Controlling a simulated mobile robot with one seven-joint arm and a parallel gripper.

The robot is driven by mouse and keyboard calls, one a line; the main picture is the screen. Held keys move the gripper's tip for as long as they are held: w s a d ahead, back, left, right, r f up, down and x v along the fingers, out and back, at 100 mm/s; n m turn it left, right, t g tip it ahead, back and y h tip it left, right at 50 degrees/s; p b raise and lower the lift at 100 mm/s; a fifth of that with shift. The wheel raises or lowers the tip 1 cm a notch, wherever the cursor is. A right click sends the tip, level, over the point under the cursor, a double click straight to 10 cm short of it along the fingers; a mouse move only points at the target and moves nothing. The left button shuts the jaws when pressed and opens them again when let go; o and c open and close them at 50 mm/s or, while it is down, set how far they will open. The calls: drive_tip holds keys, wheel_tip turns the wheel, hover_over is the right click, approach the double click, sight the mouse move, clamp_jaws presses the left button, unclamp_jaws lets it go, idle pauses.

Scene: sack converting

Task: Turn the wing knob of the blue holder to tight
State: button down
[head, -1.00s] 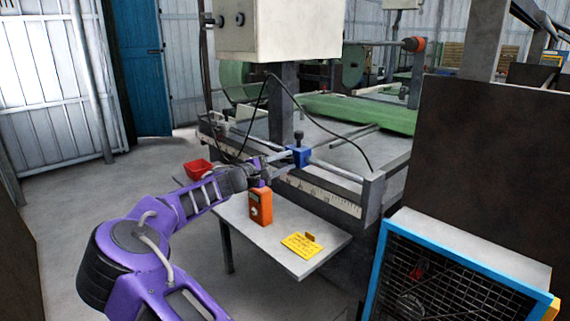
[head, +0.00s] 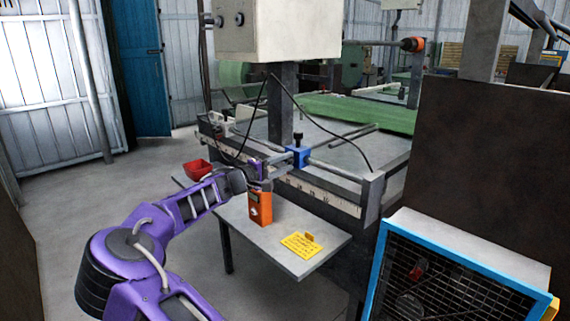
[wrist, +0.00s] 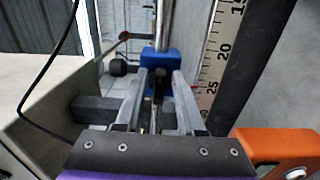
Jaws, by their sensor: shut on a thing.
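The blue holder (head: 297,157) sits on a steel rail along the machine's front, with a black knob (head: 298,138) standing on its top. In the wrist view the blue holder (wrist: 160,61) is straight ahead, at the fingertips. My gripper (wrist: 160,77) is shut on a small dark part at the holder's near face, which looks like the wing knob (wrist: 158,76). The fingers hide most of it, and I cannot read its angle. In the head view my gripper (head: 284,159) reaches the holder from the left.
A ruler scale (head: 320,194) runs below the rail. A red bin (head: 196,170) is at the left. A black cable (head: 330,136) hangs close behind the holder.

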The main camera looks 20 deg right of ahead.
drive_tip(key=c, duration=0.9)
unclamp_jaws()
drive_tip(key=shift+o, duration=0.2)
drive_tip(key=p+v, duration=0.1)
drive_tip(key=v, duration=1.6)
drive_tip(key=shift+a, duration=0.2)
drive_tip(key=shift+s+r, duration=0.1)
